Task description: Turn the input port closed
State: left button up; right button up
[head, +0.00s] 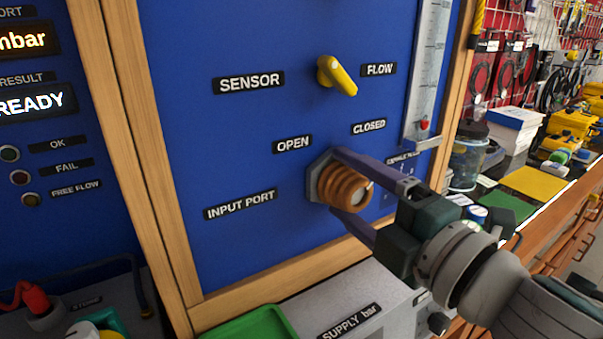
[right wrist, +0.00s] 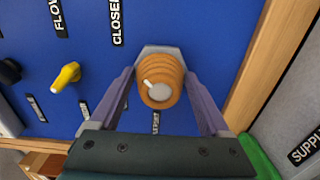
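The input port knob (head: 345,185) is orange-brown and ribbed, on a grey hexagonal base on the blue panel, right of the INPUT PORT label (head: 241,204). OPEN (head: 292,144) and CLOSED (head: 369,127) labels sit above it. In the right wrist view the knob (right wrist: 161,82) shows a pale mark on its face. My right gripper (head: 338,183) has its purple fingers on either side of the knob, above and below it in the head view. The fingers look spread, with narrow gaps; contact is hard to tell. My left gripper is out of view.
A yellow lever (head: 336,76) sits between the SENSOR and FLOW labels, above the port. A flow tube (head: 430,80) stands at the panel's right edge. A grey supply box (head: 350,300) and a green tray (head: 255,325) lie below the panel. The wooden frame (head: 130,150) borders the panel.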

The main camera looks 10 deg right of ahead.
jog(key=shift+o, duration=1.3)
jog(key=b+v, duration=0.1)
jog(key=v, duration=0.9)
